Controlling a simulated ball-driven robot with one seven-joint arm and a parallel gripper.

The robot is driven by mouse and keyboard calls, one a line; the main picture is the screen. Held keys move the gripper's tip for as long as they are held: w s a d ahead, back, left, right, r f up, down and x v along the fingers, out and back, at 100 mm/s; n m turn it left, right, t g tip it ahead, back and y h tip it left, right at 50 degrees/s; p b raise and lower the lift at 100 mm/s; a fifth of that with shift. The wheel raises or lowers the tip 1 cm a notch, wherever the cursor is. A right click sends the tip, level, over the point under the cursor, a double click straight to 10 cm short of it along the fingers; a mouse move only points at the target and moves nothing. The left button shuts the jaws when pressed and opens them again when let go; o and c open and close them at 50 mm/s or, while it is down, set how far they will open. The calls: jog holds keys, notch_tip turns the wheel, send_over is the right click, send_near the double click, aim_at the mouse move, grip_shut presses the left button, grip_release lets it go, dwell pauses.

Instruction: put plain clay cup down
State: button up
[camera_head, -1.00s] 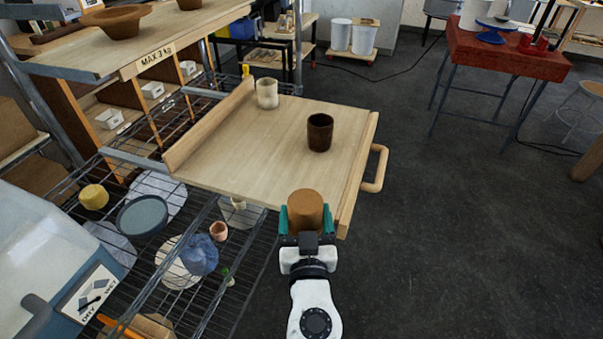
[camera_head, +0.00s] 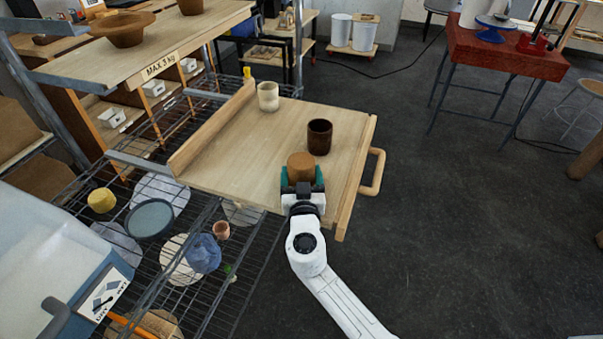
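The plain clay cup (camera_head: 301,166) is orange-brown and upright between the teal fingers of my gripper (camera_head: 302,181), which is shut on it. The gripper and cup are over the near part of the pull-out wooden board (camera_head: 235,150). I cannot tell whether the cup's base touches the board, because the gripper hides it. A dark brown cup (camera_head: 319,137) stands on the board just beyond, slightly right. A pale cream cup (camera_head: 268,96) stands at the board's far left corner.
The board has a raised left edge and a handle (camera_head: 375,172) on its right. A wire rack (camera_head: 250,262) with several pots and discs is below left. A shelf marked MAX 3 kg (camera_head: 165,57) is upper left. The board's left middle is clear.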

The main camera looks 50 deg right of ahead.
jog(key=shift+f, duration=0.2)
jog(key=o, duration=1.2)
jog(key=shift+r, duration=0.1)
jog(key=shift+r, duration=0.15)
jog(key=b+v, duration=0.3)
jog(key=v, duration=0.9)
jog(key=shift+s, duration=0.1)
jog(key=shift+f, duration=0.2)
